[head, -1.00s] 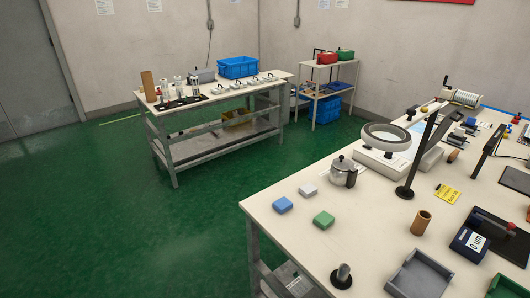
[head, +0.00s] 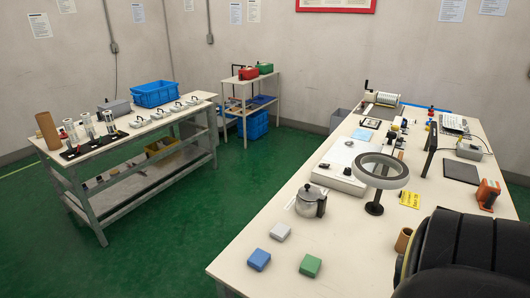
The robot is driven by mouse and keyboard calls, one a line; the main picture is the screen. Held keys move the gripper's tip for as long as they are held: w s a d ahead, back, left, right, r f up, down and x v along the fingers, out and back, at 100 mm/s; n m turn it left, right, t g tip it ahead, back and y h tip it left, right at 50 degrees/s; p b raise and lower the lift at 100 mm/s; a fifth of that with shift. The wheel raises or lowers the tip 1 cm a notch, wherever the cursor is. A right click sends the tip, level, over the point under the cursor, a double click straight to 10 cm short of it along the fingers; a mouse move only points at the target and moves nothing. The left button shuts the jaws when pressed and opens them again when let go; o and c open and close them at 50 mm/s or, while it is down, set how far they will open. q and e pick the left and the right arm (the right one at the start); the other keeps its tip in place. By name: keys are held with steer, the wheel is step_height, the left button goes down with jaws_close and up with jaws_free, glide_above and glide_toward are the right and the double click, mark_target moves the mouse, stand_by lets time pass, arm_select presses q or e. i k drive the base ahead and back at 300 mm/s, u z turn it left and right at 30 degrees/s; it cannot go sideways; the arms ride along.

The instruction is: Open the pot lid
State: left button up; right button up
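A small metal pot (head: 311,202) with a dark handle and a knobbed lid stands upright on the near white table (head: 340,265). Its lid (head: 311,192) appears shut on top. A large black rounded part, likely one of my arm links, fills the lower right corner and covers that end of the table. Neither gripper's fingers show in the head view.
A second table (head: 108,147) stands at left, with green floor between.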

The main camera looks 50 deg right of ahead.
mark_target(308, 193)
steer(key=i, duration=3.45)
steer(key=z, duration=3.9)
steer(key=i, duration=0.5)
steer(key=z, duration=0.1)
